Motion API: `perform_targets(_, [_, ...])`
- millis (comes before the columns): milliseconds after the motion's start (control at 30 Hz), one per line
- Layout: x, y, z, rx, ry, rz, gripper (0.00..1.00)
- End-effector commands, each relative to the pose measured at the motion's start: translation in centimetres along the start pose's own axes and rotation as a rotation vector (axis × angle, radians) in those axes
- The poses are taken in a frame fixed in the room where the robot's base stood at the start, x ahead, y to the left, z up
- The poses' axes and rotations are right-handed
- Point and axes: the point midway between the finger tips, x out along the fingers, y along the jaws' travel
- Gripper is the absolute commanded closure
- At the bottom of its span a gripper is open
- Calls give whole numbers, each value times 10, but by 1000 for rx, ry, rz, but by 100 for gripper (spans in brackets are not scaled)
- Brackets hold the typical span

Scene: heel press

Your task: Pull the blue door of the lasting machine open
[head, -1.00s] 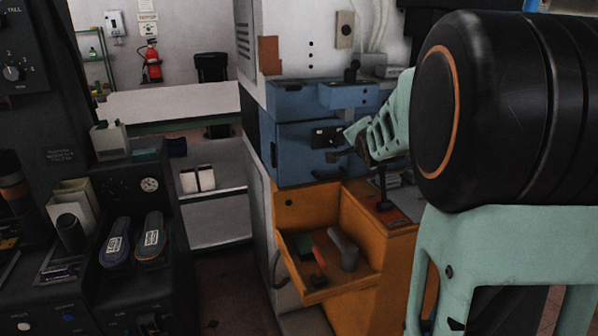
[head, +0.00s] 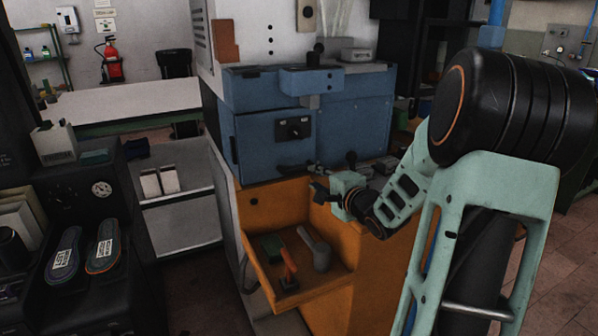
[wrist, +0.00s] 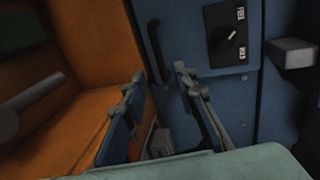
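The blue door (head: 262,140) of the lasting machine appears closed, flush in the machine's blue front. It carries a dark rotary knob (head: 294,128). A dark bar handle (head: 296,168) lies along the door's lower edge. In the wrist view the blue door (wrist: 185,25) fills the right half, with the knob (wrist: 229,45) at upper right and the handle (wrist: 156,52) just beyond the fingertips. My gripper (head: 320,191) is below and right of the handle, in front of the machine. In the wrist view my gripper (wrist: 157,85) has its fingers apart, with nothing between them.
Below the door is an orange open bin (head: 244,250) holding a few tools; it is close beside my gripper in the wrist view (wrist: 90,50). A blue box (head: 310,82) juts out above the door. Small levers (head: 351,160) stand right of the handle.

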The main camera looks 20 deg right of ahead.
Motion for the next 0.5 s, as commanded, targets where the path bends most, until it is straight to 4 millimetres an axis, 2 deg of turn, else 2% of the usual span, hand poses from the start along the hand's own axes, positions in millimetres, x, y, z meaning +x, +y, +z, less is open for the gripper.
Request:
perform_targets(300, [59, 3, 1, -1, -2, 0, 74])
perform_targets(500, [88, 2, 1, -1, 0, 1, 74])
